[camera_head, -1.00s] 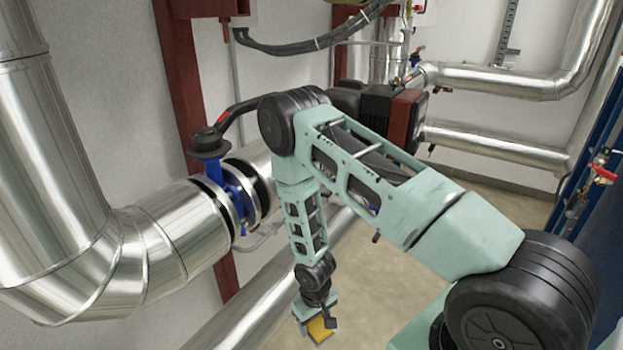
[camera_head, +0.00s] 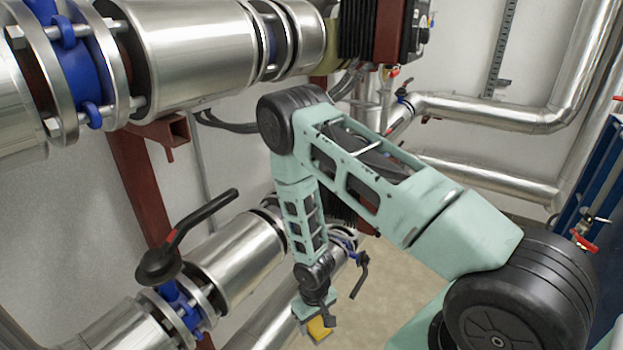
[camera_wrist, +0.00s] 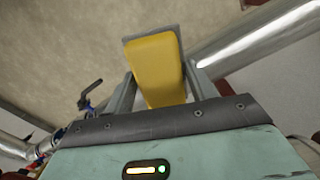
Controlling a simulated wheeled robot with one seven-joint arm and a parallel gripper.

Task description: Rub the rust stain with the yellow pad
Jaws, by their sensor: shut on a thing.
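My gripper (camera_head: 318,318) hangs at the end of my folded arm, low in the middle of the head view. It is shut on the yellow pad (camera_head: 319,328), which shows small between the fingers. In the wrist view the pad (camera_wrist: 158,68) stands out between the two fingers, with a grey plate at its far edge and its yellow face in sight. The pad is in the air, apart from the pipes. I cannot make out a rust stain in either view.
Silver clad pipes (camera_head: 190,45) with blue valves run along the left wall. A black valve lever (camera_head: 185,235) sticks up at the lower left. More pipes (camera_head: 480,110) line the back wall. Bare floor (camera_head: 400,290) lies right of my gripper.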

